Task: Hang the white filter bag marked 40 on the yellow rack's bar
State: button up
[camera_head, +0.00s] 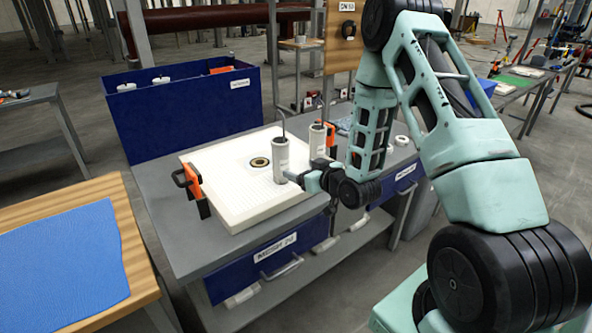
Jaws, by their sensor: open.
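A white upright cylinder (281,162) with a dark rod or hook rising from its top stands on the thick white slab. Small dark marking shows near its top, too small to read. A second, similar white cylinder (317,141) stands just behind it to the right. I cannot tell which, if either, is the filter bag marked 40. My gripper (301,178) is open, low at the right side of the front cylinder; I cannot tell whether it touches. I cannot make out a yellow rack or its bar.
The slab (225,190) has a round dark port (259,163) and orange clamps (192,187) at its sides. It lies on a grey bench (165,225) above a blue drawer labelled MESH 20 (275,262). A blue bin (190,112) stands behind; a blue mat (65,265) lies left.

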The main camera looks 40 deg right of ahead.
aim_at(286, 163)
jog(key=b+x, duration=0.1)
jog(key=x, duration=0.8)
jog(key=shift+w+f, duration=0.15)
jog(key=shift+w, duration=0.2)
jog(key=shift+b+x, duration=0.6)
jog(key=shift+x, duration=0.4)
jog(key=c, duration=0.9)
jog(key=shift+r+p, duration=1.4)
jog(key=shift+r, duration=1.25)
jog(key=shift+c, duration=0.2)
jog(key=shift+f, duration=0.1)
